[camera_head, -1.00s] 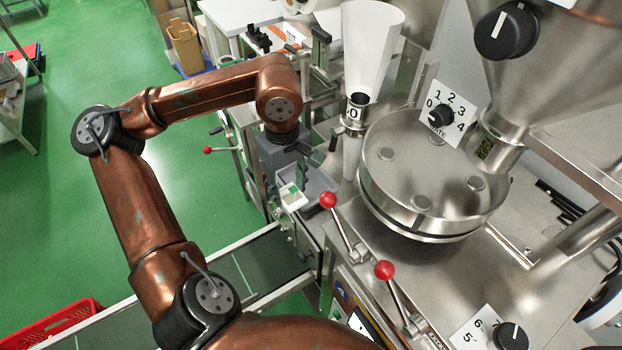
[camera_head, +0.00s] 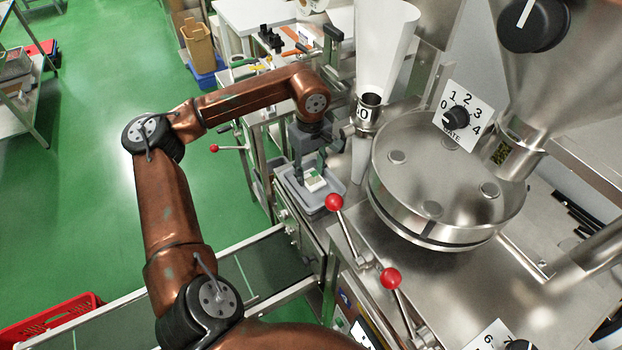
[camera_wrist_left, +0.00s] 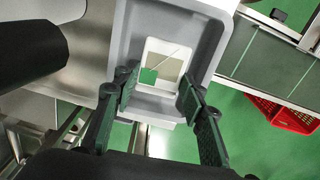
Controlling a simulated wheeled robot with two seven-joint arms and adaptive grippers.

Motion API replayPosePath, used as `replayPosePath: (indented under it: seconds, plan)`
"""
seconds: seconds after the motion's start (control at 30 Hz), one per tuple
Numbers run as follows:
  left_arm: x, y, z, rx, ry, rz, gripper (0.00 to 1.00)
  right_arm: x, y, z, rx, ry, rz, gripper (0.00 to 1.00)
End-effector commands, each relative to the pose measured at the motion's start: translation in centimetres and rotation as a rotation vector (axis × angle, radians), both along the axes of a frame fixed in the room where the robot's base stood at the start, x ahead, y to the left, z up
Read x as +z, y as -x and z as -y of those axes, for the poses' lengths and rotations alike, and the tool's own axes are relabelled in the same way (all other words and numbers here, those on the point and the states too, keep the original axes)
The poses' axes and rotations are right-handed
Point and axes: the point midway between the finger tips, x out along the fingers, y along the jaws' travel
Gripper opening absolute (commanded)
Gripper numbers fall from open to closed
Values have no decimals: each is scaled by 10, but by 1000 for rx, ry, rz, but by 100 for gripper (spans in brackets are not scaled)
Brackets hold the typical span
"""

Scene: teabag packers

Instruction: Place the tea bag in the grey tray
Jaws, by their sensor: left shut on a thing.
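The tea bag (camera_head: 315,183) is a small white square packet with a green patch. It also shows in the wrist view (camera_wrist_left: 165,62). My left gripper (camera_head: 311,176) points down and is shut on the tea bag, with one dark finger on each side of it in the wrist view (camera_wrist_left: 158,84). The grey tray (camera_head: 298,199) is under the gripper, and the tea bag appears within its rim; the tray surrounds the bag in the wrist view (camera_wrist_left: 206,28). Whether the bag touches the tray floor cannot be told. My right gripper is not in view.
A round steel drum (camera_head: 445,185) and a white funnel (camera_head: 383,45) stand right of the tray. Red-knobbed levers (camera_head: 335,202) rise close to the tray's near right side. A dark conveyor (camera_head: 255,265) runs below. A red crate (camera_head: 45,320) is at lower left.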

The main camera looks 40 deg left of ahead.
Motion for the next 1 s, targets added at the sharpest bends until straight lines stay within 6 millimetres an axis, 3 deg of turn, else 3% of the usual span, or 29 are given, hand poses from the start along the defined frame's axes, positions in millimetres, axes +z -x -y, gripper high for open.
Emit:
replayPosePath:
  seconds: [0.1, 0.2, 0.57, 0.6, 0.67, 1.0]
  plan:
    - [-24, 1, 0, 0, 0, -6, 33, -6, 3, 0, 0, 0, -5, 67]
    - [-31, 1, 0, 1, -1, -4, 33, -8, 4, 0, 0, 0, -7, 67]
    - [-34, 1, 0, 0, 0, -2, 33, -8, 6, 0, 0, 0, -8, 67]
    - [-33, 1, 0, 0, 0, -2, 41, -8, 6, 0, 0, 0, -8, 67]
    - [-33, 1, 0, 0, 0, -2, 45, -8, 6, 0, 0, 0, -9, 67]
    - [-29, 1, 0, 0, 0, -1, 46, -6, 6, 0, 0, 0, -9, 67]
